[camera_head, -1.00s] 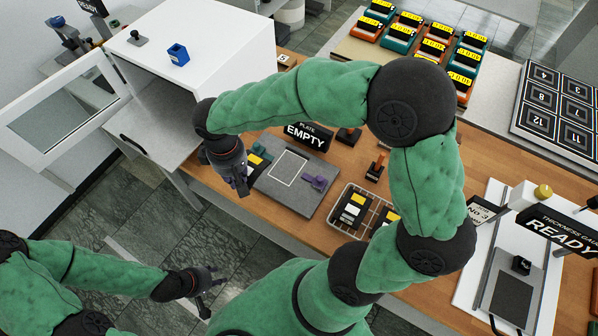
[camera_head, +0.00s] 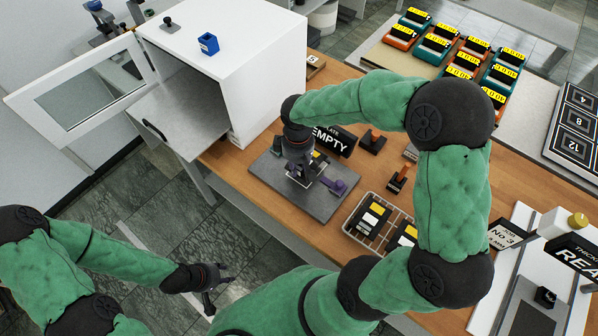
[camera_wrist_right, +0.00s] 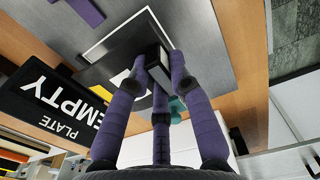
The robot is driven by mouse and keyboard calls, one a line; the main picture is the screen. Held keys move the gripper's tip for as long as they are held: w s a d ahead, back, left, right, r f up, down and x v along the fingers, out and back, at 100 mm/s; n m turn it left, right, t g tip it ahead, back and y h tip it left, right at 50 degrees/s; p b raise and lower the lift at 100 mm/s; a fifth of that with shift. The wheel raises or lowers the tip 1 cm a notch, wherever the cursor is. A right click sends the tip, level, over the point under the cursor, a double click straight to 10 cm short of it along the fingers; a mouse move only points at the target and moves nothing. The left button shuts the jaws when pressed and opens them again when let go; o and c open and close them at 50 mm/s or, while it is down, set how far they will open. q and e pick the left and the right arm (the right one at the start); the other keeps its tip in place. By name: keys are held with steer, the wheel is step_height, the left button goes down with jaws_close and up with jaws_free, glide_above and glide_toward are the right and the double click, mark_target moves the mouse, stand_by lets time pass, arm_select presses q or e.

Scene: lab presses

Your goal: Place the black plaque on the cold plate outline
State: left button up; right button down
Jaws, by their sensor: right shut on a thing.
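My right gripper (camera_head: 306,178) points down over the grey cold plate (camera_head: 268,170) and is shut on the black plaque. The plaque (camera_wrist_right: 153,60) shows as a dark block between the purple fingers in the right wrist view. The white outline (camera_wrist_right: 97,48) on the plate lies beside and partly behind the held plaque there. In the head view the gripper covers most of the outline. I cannot tell whether the plaque touches the plate. My left gripper (camera_head: 214,287) hangs over the floor at lower left, fingers apart and empty.
A purple clamp (camera_head: 337,187) sits on the plate's right side; a teal one (camera_wrist_right: 177,105) is near the fingers. The "PLATE EMPTY" sign (camera_head: 333,139) stands behind. A wire basket (camera_head: 348,228) with labelled plaques is at right. A white open-doored cabinet (camera_head: 265,90) stands at back left.

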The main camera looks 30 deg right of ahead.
steer(key=shift+d+f+b, duration=0.15)
steer(key=shift+f+b, duration=0.4)
steer(key=shift+f, duration=1.2)
steer(key=shift+f, duration=0.1)
steer(key=c, duration=1.1)
jaws_free()
steer(key=shift+r, duration=0.25)
step_height(320, 180, up, 12)
steer(key=p, duration=0.3)
steer(key=shift+f, duration=0.1)
